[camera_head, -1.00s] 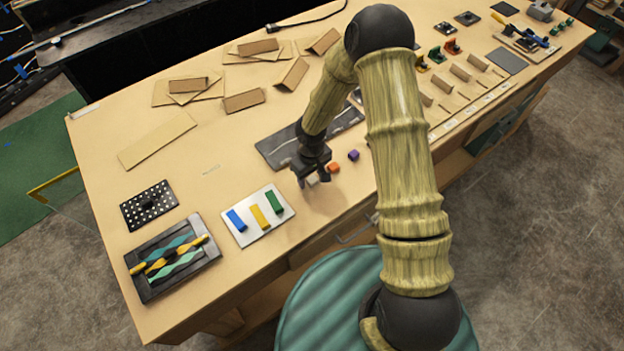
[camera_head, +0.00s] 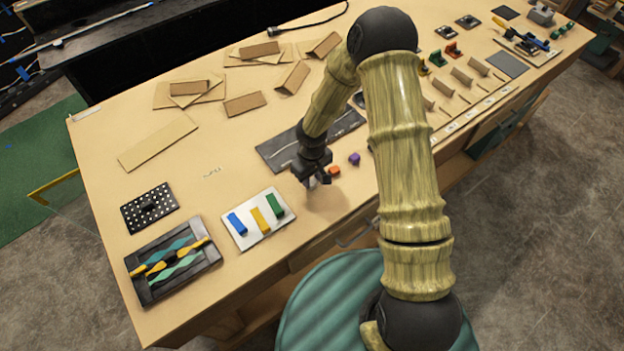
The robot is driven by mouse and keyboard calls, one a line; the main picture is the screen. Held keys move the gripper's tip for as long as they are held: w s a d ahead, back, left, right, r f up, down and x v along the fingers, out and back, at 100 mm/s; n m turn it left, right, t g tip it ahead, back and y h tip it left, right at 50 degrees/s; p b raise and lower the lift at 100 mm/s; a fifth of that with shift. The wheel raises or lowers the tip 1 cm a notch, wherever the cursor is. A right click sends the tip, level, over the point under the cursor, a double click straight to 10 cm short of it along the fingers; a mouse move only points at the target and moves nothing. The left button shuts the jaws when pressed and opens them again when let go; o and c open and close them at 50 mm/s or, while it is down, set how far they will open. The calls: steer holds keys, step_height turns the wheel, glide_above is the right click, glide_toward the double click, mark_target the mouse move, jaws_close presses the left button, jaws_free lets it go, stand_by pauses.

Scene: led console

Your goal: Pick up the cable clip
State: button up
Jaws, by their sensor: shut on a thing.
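My gripper (camera_head: 317,182) is low over the front part of the wooden table, between the white plate and the small orange block. It is shut on a small pale thing (camera_head: 313,184), which I take to be the cable clip. The fingers hide most of it, and its shape is too small to tell. I cannot tell whether it touches the table.
An orange block (camera_head: 334,171) and a purple block (camera_head: 354,159) lie close to the right of my gripper. A dark mat (camera_head: 279,151) lies behind it. A white plate (camera_head: 241,237) with blue, yellow and green blocks is to the left. Bare tabletop (camera_head: 225,172) lies left of the mat.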

mark_target(312, 180)
step_height(312, 180, up, 10)
steer(key=b, duration=0.2)
steer(key=shift+f, duration=0.15)
steer(key=shift+f, duration=0.1)
stand_by(0.4)
